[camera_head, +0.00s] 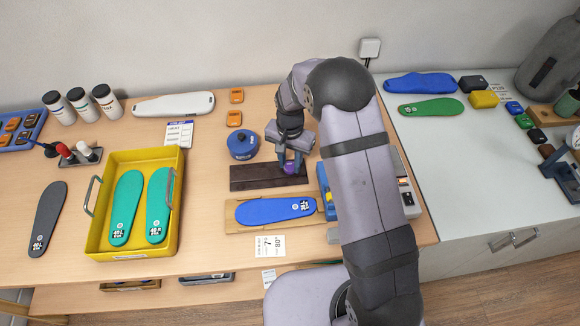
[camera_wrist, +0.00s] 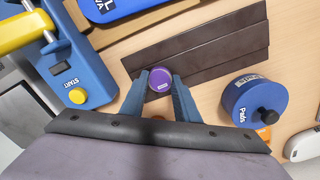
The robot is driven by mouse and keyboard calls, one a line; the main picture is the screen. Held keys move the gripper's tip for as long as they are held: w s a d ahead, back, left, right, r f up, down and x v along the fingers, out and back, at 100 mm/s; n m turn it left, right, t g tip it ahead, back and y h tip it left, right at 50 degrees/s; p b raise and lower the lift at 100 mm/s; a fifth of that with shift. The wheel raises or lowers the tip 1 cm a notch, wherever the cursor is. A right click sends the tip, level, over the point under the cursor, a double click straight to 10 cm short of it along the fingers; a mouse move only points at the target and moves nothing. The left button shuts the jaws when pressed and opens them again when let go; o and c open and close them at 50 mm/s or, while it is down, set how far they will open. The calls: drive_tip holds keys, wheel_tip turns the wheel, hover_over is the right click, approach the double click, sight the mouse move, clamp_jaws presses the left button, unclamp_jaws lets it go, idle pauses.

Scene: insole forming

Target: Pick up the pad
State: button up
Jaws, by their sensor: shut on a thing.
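The pad, a small purple disc with a pale label, sits between the fingertips of my gripper (camera_wrist: 160,83); the pad (camera_wrist: 161,78) shows clearly in the wrist view. In the head view the gripper (camera_head: 290,162) points down at the dark brown board (camera_head: 250,179), with the purple pad (camera_head: 291,169) at its tips near the board's right part. The gripper is shut on the pad. I cannot tell whether the pad touches the board. A round blue container (camera_wrist: 243,96) marked "Pads", with a black knob, stands beside the board; it also shows in the head view (camera_head: 241,145).
A blue insole (camera_head: 275,210) lies on a wooden board in front of the dark board. A blue device (camera_wrist: 82,62) with a yellow START button stands close by. A yellow tray (camera_head: 102,237) with two teal insoles is at left. Orange pieces (camera_head: 235,118) lie behind the container.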

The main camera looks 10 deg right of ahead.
sight(291, 166)
wheel_tip(291, 166, up, 10)
drive_tip(key=b, duration=0.3)
idle(0.4)
drive_tip(key=shift+d, duration=0.1)
drive_tip(key=s+d+r, duration=0.1)
drive_tip(key=d+r, duration=0.1)
drive_tip(key=d, duration=0.9)
drive_tip(key=s+d+r, duration=0.2)
drive_tip(key=d, duration=1)
drive_tip(key=shift+r+m, duration=0.15)
drive_tip(key=shift+m, duration=0.15)
drive_tip(key=shift+s+d, duration=0.1)
drive_tip(key=shift+f+p, duration=1.35)
drive_tip(key=shift+f, duration=3.7)
